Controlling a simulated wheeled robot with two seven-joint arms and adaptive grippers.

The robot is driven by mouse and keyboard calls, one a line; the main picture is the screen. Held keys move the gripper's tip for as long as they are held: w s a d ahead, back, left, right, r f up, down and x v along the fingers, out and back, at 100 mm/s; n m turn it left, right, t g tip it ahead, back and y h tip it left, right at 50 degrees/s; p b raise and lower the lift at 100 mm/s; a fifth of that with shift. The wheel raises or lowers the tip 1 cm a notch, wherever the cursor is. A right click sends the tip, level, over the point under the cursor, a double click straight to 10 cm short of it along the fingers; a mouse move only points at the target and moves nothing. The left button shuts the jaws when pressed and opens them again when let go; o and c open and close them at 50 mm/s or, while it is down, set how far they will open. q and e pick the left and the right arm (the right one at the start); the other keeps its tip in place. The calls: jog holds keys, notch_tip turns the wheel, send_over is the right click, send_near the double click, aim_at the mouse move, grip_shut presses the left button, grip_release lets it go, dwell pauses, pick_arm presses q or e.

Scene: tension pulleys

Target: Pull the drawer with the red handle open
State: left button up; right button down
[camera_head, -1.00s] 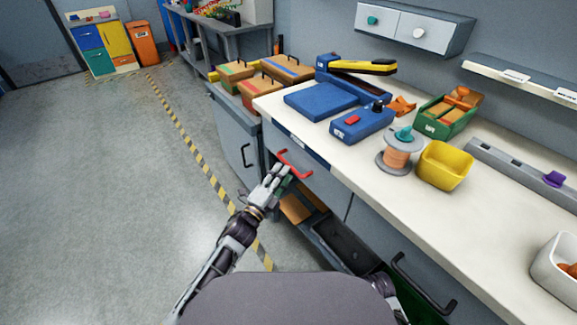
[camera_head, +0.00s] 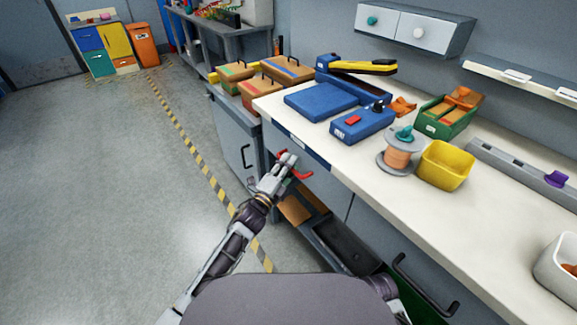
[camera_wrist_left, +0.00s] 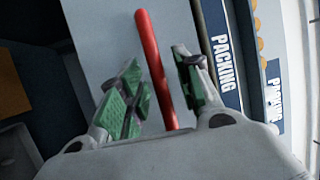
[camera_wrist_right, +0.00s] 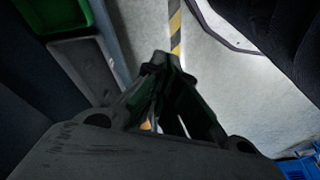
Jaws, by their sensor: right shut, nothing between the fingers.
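The red handle (camera_head: 301,173) is on the front of a grey drawer (camera_head: 322,185) under the white worktop; the drawer looks shut. My left gripper (camera_head: 287,160) is at the handle and covers part of it. In the left wrist view the red handle (camera_wrist_left: 158,75) runs between the two green-padded fingers of my left gripper (camera_wrist_left: 165,92), which stand apart on either side of it. A "PACKING" label (camera_wrist_left: 222,60) shows beside it. My right gripper (camera_wrist_right: 165,62) shows in the right wrist view, its fingertips together and empty, away from the drawer.
The worktop (camera_head: 400,215) carries a blue box (camera_head: 362,123), a wire spool (camera_head: 398,158) and a yellow bin (camera_head: 445,165). Below the drawer is an open shelf with cardboard and a dark tray (camera_head: 345,245). The floor at left is clear.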

pick_arm(q)
grip_shut()
pick_arm(e)
jog(key=shift+f, duration=0.15)
pick_arm(q)
jog(key=shift+s+a, duration=0.1)
